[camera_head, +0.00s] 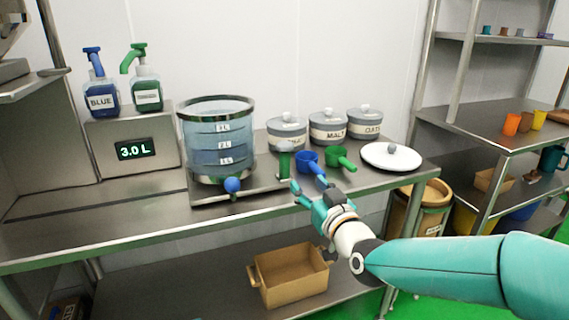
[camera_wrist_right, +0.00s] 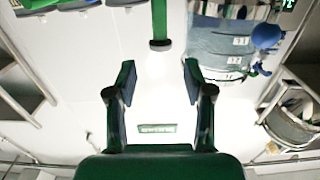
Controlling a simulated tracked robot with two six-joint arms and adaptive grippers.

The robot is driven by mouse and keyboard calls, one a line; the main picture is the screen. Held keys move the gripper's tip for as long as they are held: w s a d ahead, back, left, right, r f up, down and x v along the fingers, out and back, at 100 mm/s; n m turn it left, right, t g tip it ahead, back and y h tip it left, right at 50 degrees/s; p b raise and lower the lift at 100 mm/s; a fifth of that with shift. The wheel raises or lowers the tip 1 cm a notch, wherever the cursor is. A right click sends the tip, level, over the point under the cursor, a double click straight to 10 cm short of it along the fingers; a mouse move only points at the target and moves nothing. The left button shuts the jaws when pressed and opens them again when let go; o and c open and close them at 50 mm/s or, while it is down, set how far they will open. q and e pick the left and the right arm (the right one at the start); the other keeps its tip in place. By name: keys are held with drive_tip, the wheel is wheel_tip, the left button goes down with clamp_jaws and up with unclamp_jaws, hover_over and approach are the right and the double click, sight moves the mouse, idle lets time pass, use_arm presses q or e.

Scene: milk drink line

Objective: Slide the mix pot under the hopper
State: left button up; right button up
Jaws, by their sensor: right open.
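A clear round pot (camera_head: 217,135) with a dark rim and litre marks, apparently the mix pot, stands on a low metal plate (camera_head: 205,196) on the bench. A blue ball knob (camera_head: 232,185) is at its lower front. An upright green handle (camera_head: 284,165) stands right of the pot. My right gripper (camera_head: 309,187) is open and empty at the bench's front edge, right of the pot and close in front of the green handle. The right wrist view shows the open fingers (camera_wrist_right: 160,82), a green bar (camera_wrist_right: 159,25) beyond them and the pot (camera_wrist_right: 228,42). I cannot clearly identify the hopper. My left gripper is out of view.
A box with a 3.0 L display (camera_head: 133,150) carries blue (camera_head: 101,98) and green (camera_head: 147,94) pump bottles. Several lidded canisters (camera_head: 328,127), a blue scoop (camera_head: 307,158), a green scoop (camera_head: 336,157) and a white lid (camera_head: 391,156) are rightward. The left bench (camera_head: 80,215) is clear.

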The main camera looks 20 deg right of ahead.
sight(286, 160)
drive_tip(key=w+p, duration=0.1)
drive_tip(key=w, duration=1.4)
drive_tip(key=shift+w+p, duration=0.25)
drive_tip(key=shift+p, duration=0.05)
drive_tip(key=shift+f, duration=0.1)
clamp_jaws()
